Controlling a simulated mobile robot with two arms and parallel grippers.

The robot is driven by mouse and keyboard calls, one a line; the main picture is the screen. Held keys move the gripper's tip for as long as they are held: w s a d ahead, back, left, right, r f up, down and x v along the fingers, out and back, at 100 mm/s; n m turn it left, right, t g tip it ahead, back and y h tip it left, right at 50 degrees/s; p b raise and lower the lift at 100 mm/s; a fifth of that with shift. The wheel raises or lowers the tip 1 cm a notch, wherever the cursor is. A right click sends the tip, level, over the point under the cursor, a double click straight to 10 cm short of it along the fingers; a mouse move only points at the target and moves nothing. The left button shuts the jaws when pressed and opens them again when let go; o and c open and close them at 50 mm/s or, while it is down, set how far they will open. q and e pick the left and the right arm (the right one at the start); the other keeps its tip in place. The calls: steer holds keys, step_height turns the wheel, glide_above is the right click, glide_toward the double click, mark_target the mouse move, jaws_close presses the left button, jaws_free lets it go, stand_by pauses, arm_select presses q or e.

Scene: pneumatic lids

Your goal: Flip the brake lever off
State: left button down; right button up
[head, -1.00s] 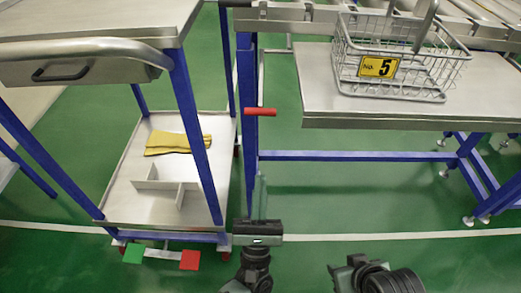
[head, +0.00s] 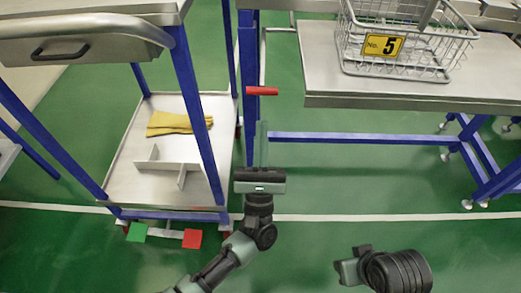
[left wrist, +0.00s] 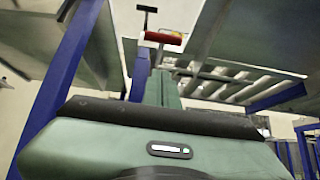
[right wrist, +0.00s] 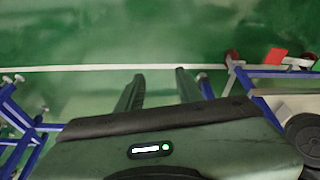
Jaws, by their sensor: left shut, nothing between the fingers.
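A small bar with a green plate (head: 138,232) at one end and a red plate (head: 192,239) at the other sits low on the near end of the cart; I take it for the brake lever. The red plate also shows in the right wrist view (right wrist: 275,56). My left gripper (head: 264,128) is shut and empty, to the right of the bar. Its fingers point toward a red handle (head: 262,91) on the blue post, apart from it. The handle also shows ahead in the left wrist view (left wrist: 163,38). My right gripper (right wrist: 158,80) is open and empty over the floor.
The cart's lower tray (head: 125,190) holds yellow gloves (head: 175,123) and a metal divider (head: 165,167). A steel table (head: 430,97) with a wire basket (head: 350,62) stands at the right. Green floor (head: 330,180) is clear below it.

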arm_select(q)
steer(key=r, duration=0.2)
steer(key=w+r+p, duration=0.1)
steer(key=r, duration=0.2)
steer(key=shift+w+r, duration=0.1)
steer(key=shift+r, duration=0.25)
arm_select(e)
steer(key=shift+r, duration=0.7)
arm_select(q)
steer(key=shift+r, duration=0.1)
arm_select(e)
steer(key=shift+w, duration=0.15)
